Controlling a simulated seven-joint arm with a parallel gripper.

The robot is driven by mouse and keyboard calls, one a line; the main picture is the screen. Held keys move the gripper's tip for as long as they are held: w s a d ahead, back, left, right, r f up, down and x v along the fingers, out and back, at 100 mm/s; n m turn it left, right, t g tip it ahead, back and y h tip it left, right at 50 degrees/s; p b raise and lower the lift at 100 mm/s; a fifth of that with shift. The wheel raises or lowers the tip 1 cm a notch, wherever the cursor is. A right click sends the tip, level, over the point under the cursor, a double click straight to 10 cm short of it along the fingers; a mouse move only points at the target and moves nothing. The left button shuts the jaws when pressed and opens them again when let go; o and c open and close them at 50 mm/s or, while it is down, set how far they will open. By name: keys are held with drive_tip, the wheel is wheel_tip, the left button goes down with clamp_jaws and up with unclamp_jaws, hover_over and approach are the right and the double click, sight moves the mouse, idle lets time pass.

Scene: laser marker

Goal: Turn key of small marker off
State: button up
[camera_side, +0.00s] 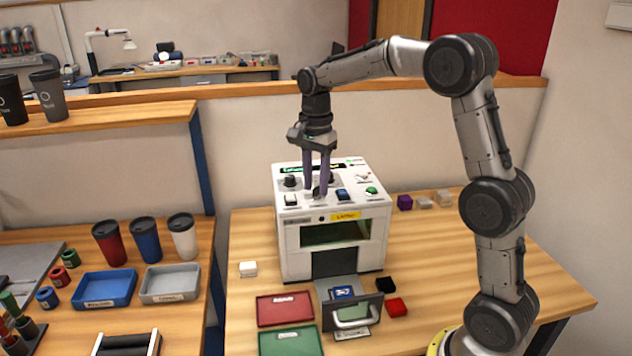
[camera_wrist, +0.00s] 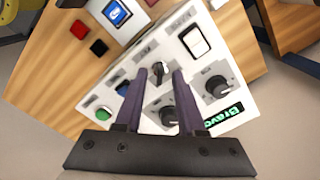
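The small marker is a white box (camera_side: 294,243) with a sloped control panel on top, standing on the wooden table. Its key switch (camera_wrist: 159,70) is a small dark and silver piece on the panel in the wrist view. In the side view, my gripper's fingers partly hide it. My gripper (camera_side: 315,190) points down over the panel, fingers apart. In the wrist view, its fingertips (camera_wrist: 159,74) are on either side of the key, with a visible gap on each side. I cannot tell how close the tips are to the panel surface.
Black knobs (camera_wrist: 217,87), a white rocker switch (camera_wrist: 195,40), a blue switch (camera_side: 343,194) and a green button (camera_side: 372,190) crowd around the key. The marker's drawer (camera_side: 352,314) is out in front, holding a blue piece (camera_side: 343,292). Red (camera_side: 285,310) and green trays (camera_side: 291,342) lie nearby.

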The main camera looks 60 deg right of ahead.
drive_tip(key=shift+f, duration=0.15)
clamp_jaws()
idle(0.5)
drive_tip(key=n, duration=0.4)
drive_tip(key=shift+n, duration=0.4)
drive_tip(key=n, duration=0.4)
drive_tip(key=shift+n, duration=0.3)
drive_tip(key=n, duration=0.4)
drive_tip(key=shift+n, duration=2.2)
